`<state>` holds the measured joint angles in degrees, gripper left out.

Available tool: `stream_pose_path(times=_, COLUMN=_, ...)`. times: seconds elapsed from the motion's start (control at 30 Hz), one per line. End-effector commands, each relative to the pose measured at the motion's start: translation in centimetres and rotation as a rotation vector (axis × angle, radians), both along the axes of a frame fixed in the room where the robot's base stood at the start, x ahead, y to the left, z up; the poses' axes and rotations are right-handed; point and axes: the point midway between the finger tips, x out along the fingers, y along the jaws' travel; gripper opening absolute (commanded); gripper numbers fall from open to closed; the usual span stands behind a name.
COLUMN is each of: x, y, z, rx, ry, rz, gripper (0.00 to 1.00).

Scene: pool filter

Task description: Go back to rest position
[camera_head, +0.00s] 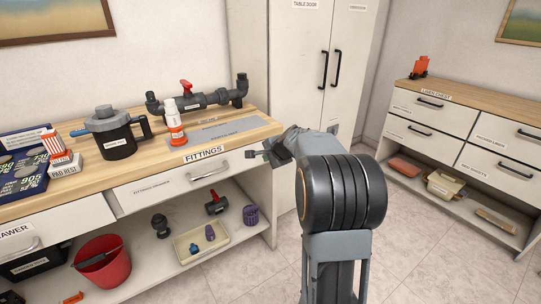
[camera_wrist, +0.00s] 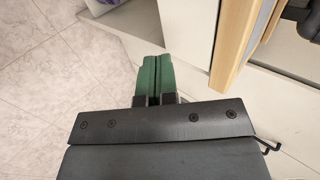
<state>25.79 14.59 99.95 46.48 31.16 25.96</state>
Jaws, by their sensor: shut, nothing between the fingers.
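My gripper (camera_wrist: 152,72) shows in the wrist view with its two green fingers together and nothing between them. In the head view my gripper (camera_head: 254,153) points left, just off the right end of the workbench (camera_head: 100,181), near the drawer marked FITTINGS (camera_head: 175,186). My arm is raised and bent in front of the bench's right end, and it hides part of the floor and of the tall cabinet. In the wrist view the wooden bench edge (camera_wrist: 232,45) lies to the right of the fingers, apart from them.
A black jug (camera_head: 116,138), a white and orange bottle (camera_head: 173,122) and a grey pipe assembly with a red valve (camera_head: 190,99) stand on the bench. A tall cabinet (camera_head: 296,70) stands behind my arm. A drawer chest (camera_head: 455,130) stands right. Tiled floor (camera_head: 430,250) between is clear.

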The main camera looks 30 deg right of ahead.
Motion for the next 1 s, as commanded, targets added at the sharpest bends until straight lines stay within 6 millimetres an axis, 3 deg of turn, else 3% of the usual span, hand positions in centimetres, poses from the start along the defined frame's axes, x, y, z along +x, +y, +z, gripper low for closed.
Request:
stream_pose_path(times=0.37, x=-1.2, y=0.1, z=0.8, rx=-0.025, ry=0.007, rz=0.037, gripper=0.00)
stream_pose_path(times=0.47, x=-2.6, y=0.7, z=-1.4, rx=-0.083, ry=0.082, rz=0.137, gripper=0.00)
stream_pose_path(times=0.5, x=-3.7, y=1.1, z=-2.5, rx=-0.110, ry=0.122, rz=0.186, gripper=0.00)
stream_pose_path(times=0.57, x=-5.9, y=2.4, z=-2.8, rx=-0.169, ry=0.186, rz=0.290, gripper=0.00)
stream_pose_path(times=0.67, x=-10.3, y=5.7, z=-0.6, rx=-0.289, ry=0.284, rz=0.508, gripper=0.00)
stream_pose_path(times=0.8, x=-16.6, y=10.1, z=3.7, rx=-0.451, ry=0.386, rz=0.800, gripper=0.00)
stream_pose_path(times=1.0, x=-24.2, y=14.2, z=10.5, rx=-0.669, ry=0.459, rz=1.114, gripper=0.00)
